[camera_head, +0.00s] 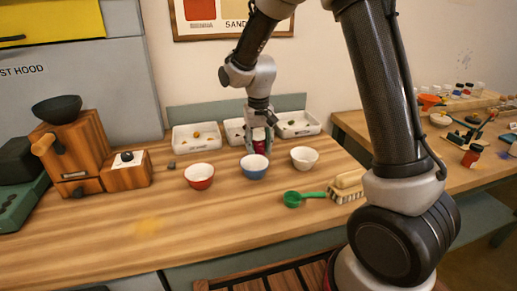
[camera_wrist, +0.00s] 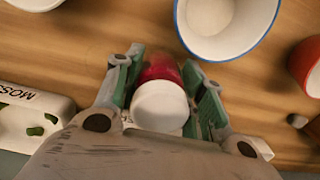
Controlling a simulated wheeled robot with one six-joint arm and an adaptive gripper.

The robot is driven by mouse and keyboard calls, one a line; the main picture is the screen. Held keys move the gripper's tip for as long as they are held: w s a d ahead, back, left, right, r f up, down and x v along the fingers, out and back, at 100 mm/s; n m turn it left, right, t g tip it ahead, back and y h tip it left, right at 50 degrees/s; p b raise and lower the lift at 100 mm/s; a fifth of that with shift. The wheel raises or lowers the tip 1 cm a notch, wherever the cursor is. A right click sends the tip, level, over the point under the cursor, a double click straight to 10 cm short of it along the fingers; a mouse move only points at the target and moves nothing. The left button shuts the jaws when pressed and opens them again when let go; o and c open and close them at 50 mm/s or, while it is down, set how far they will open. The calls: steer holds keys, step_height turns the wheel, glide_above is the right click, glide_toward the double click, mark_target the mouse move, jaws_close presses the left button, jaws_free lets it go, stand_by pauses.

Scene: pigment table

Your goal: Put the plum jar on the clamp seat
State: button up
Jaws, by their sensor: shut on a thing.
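The plum jar (camera_wrist: 160,69) has a crimson body and a white lid. In the wrist view it sits between the two green-padded fingers of my gripper (camera_wrist: 165,90), which is shut on it. In the head view my gripper (camera_head: 259,142) points down behind the blue bowl, with the dark red jar (camera_head: 260,147) between its fingers. I cannot tell whether the jar's base touches the table. On the right-hand bench a dark and green device (camera_head: 466,134) may hold the clamp seat; it is too small to be sure.
Red (camera_head: 199,176), blue (camera_head: 254,168) and white (camera_head: 304,158) bowls stand in front of my gripper; white trays (camera_head: 196,137) stand behind. A green scoop (camera_head: 303,198) and a brush (camera_head: 346,188) lie right. A dark-lidded red jar (camera_head: 472,155) stands on the right bench.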

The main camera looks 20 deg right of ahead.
steer(key=shift+f, duration=0.5)
steer(key=shift+f, duration=0.15)
steer(key=o, duration=1.1)
steer(key=shift+c, duration=0.2)
